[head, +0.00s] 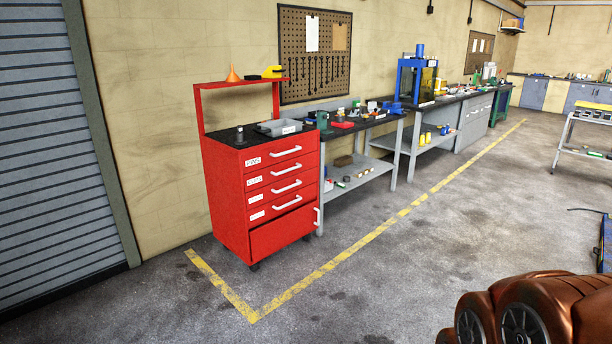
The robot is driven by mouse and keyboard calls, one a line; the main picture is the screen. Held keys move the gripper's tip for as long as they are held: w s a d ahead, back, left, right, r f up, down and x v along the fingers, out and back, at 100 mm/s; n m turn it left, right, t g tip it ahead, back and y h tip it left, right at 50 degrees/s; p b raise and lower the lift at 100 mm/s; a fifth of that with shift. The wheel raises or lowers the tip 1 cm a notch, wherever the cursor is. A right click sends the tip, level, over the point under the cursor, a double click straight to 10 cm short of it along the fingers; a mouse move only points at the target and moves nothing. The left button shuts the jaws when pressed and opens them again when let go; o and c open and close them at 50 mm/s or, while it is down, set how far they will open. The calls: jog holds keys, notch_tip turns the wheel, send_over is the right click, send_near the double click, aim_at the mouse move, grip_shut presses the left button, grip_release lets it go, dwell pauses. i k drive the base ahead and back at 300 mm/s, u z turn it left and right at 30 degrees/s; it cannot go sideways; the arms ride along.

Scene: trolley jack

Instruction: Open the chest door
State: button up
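The red tool chest (226,192) stands upright on casters against the wall, left of the middle in the head view. Its front has several drawers with white horizontal handles and white labels. Below the drawers is the chest door (280,233), a plain red panel. It looks shut, with a dark gap along its top edge. A small white upright handle (317,217) sits at the door's right edge. My gripper is not in view. Copper-brown rounded parts at the lower right look like links of my arm, well apart from the chest.
A grey workbench (362,169) with tools stands close to the chest's right side. A grey roller shutter (55,150) is at the left. A yellow floor line (330,264) runs in front of the chest. The concrete floor before it is clear.

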aim_at(266, 239)
jog(key=u, duration=0.15)
jog(key=i, duration=2.2)
jog(key=u, duration=0.25)
jog(key=i, duration=2.3)
jog(key=u, duration=0.05)
